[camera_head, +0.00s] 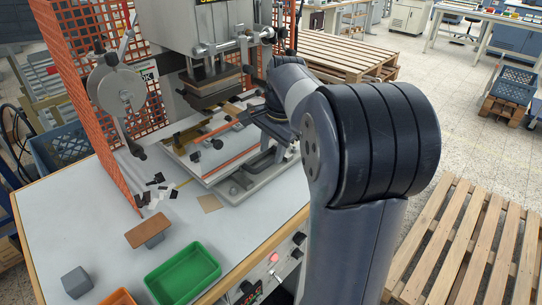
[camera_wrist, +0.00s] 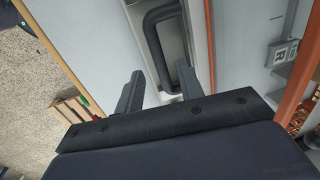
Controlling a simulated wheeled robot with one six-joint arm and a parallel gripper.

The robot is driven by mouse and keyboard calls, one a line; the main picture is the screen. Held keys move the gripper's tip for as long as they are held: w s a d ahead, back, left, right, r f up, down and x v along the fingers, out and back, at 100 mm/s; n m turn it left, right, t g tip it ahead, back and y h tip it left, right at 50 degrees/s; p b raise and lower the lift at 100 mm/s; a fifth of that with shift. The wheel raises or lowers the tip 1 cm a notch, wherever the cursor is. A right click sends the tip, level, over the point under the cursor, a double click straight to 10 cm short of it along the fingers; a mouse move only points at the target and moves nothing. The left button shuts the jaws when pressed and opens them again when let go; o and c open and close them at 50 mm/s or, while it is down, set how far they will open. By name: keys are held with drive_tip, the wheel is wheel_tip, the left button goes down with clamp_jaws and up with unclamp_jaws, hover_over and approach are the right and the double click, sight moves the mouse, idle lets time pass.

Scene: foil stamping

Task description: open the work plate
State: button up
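The work plate (camera_head: 222,150) is a pale flat plate with orange strips, low on the stamping press (camera_head: 205,50) in the head view. In the wrist view a dark U-shaped handle (camera_wrist: 152,38) is fixed to a pale metal strip. My gripper (camera_wrist: 158,88) is open, its two fingers spread apart, with nothing held. The near end of the handle reaches toward the gap between the fingertips, close to the right finger. I cannot tell whether they touch.
Orange mesh guards (camera_head: 85,55) stand left of the press. A green bin (camera_head: 183,274), a wooden-topped stamp (camera_head: 148,231) and a grey block (camera_head: 77,282) sit on the table's front. Small dark scraps lie left of the press. Wooden pallets (camera_head: 470,250) lie on the floor at right.

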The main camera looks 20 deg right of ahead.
drive_tip(key=shift+w+a+f, duration=0.1)
drive_tip(key=shift+w+f, duration=0.1)
drive_tip(key=shift+f, duration=1.25)
drive_tip(key=shift+c, duration=0.3)
clamp_jaws()
